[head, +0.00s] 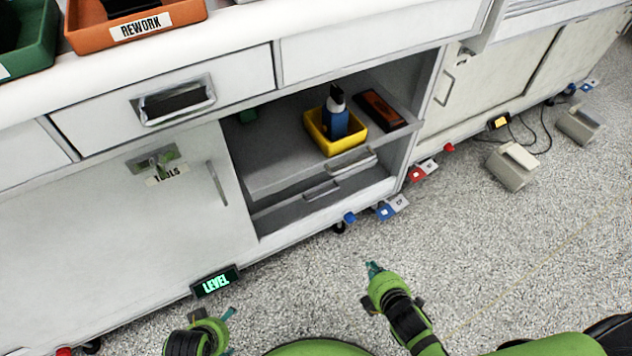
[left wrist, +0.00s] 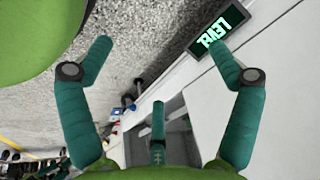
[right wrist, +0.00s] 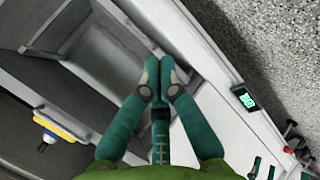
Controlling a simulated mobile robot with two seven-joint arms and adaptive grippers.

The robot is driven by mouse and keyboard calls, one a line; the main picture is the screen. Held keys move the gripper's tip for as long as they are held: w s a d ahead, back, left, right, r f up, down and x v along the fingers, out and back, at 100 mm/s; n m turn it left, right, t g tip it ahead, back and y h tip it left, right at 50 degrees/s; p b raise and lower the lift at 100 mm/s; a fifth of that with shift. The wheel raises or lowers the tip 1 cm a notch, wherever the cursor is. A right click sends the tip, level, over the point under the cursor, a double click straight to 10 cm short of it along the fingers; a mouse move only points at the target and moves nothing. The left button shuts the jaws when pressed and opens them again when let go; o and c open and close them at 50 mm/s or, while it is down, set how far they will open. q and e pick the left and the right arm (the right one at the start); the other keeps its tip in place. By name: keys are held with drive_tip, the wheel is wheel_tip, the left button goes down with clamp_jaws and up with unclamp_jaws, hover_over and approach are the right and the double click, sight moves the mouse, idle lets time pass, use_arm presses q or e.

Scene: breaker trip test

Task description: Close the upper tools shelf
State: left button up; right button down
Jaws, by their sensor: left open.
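The upper tools shelf (head: 275,160) is a grey tray in the open bay of the white cabinet. Its front, with a metal handle (head: 352,161), reaches about the bay's opening; how far it is pulled out I cannot tell exactly. It carries a yellow bin (head: 322,141) with a blue bottle (head: 335,115), and a brown box (head: 381,110). My right gripper (head: 374,267) is shut and empty, apart from the shelf, over the floor in front of the bay. Its fingertips meet in the right wrist view (right wrist: 158,75). My left gripper (head: 210,325) is open and empty, near the LEVEL display; its fingers are spread in the left wrist view (left wrist: 160,48).
A lower shelf with its own handle (head: 321,190) sits beneath. Speckled floor (head: 480,240) in front is mostly clear.

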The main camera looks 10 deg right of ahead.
sight(310, 169)
use_arm(q)
drive_tip(key=w+r+b+v, duration=0.15)
drive_tip(key=b+v, duration=0.35)
drive_tip(key=v, duration=0.7)
use_arm(e)
drive_tip(key=w+a+r+n+t+y, duration=0.1)
drive_tip(key=a+r+n+t+y, duration=0.25)
drive_tip(key=r+n, duration=0.7)
drive_tip(key=w+a+r+n+t+y, duration=0.2)
drive_tip(key=a+r+n+t, duration=0.15)
drive_tip(key=r+n, duration=0.7)
drive_tip(key=shift+n, duration=0.6)
drive_tip(key=x, duration=0.4)
drive_tip(key=f+x, duration=0.1)
drive_tip(key=x, duration=0.3)
drive_tip(key=f+x, duration=0.1)
drive_tip(key=x, duration=0.4)
drive_tip(key=shift+a+f+b, duration=0.2)
drive_tip(key=shift+a+b, duration=0.05)
drive_tip(key=shift+b, duration=0.05)
use_arm(q)
drive_tip(key=w+d+r+t, duration=0.1)
drive_tip(key=w+d+t, duration=0.1)
drive_tip(key=w+t, duration=0.2)
drive_tip(key=shift+w+d+r+h, duration=0.2)
drive_tip(key=shift+w+r+h, duration=0.1)
drive_tip(key=shift+w, duration=0.95)
use_arm(e)
drive_tip(key=shift+w+a, duration=0.1)
drive_tip(key=shift+w, duration=0.1)
